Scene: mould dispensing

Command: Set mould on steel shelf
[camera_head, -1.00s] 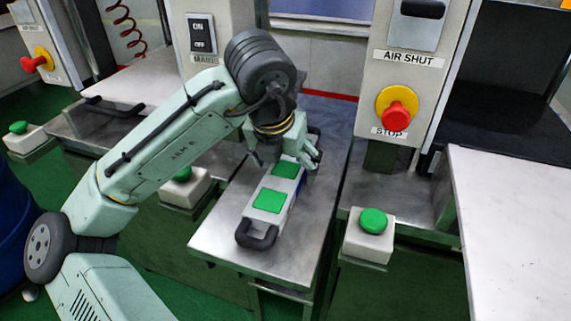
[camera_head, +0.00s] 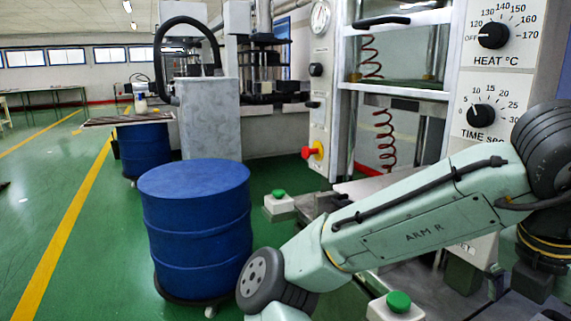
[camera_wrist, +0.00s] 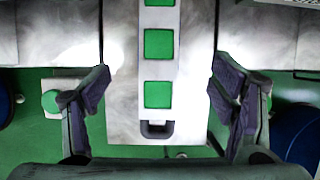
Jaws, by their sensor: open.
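The mould (camera_wrist: 183,60) is a long pale grey bar with several green squares and a black handle (camera_wrist: 158,130) at one end. It lies flat on the steel shelf (camera_wrist: 122,112), handle towards the shelf's near edge. My gripper (camera_wrist: 162,78) is open and empty in the wrist view, its dark fingers apart on both sides of the mould and touching nothing I can see. In the head view my gripper (camera_head: 518,285) is partly visible at the lower right, and the mould is mostly out of that picture.
A blue drum (camera_head: 197,230) stands on green floor left of my arm. A press with heat and time dials (camera_head: 493,35) rises behind my arm. Green button boxes (camera_head: 398,305) flank the shelf. Open floor with a yellow line (camera_head: 60,240) lies at left.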

